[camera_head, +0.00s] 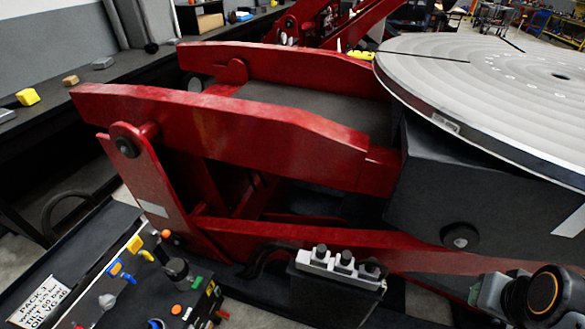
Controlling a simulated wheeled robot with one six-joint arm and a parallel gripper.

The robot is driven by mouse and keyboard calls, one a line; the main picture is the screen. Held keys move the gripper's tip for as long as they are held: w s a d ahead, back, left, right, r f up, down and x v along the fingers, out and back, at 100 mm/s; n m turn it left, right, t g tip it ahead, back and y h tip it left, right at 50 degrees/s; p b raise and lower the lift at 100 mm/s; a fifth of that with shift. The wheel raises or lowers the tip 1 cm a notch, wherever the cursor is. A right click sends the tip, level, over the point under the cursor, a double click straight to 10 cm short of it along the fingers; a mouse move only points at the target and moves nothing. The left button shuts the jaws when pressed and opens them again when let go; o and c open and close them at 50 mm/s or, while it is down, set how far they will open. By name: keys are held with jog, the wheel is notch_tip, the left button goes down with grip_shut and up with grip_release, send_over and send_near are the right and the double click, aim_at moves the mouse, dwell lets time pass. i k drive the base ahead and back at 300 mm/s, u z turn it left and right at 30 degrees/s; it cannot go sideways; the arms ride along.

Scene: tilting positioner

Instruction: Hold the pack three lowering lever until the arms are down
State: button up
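The pack three control panel (90,262) is at the lower left, with a white label reading "PACK 3" (42,301). It carries small levers and knobs: a yellow-handled one (146,255), a blue one (128,277), a black knob (176,268) and several others. I cannot tell which is the lowering lever. The red positioner arms (220,122) run from a pivot at the left to the dark block under the round grey turntable (490,85), sloping slightly down to the right. My gripper is not in view; part of my arm shows at the lower right.
A grey valve box with black knobs (340,268) stands in front of the lower red link. A dark bench (150,65) with a yellow block (28,97) runs along the left wall. Pale floor shows between bench and panel.

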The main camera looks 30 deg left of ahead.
aim_at(166, 233)
jog(key=u, duration=3.05)
jog(key=i, duration=1.3)
jog(key=z, duration=0.3)
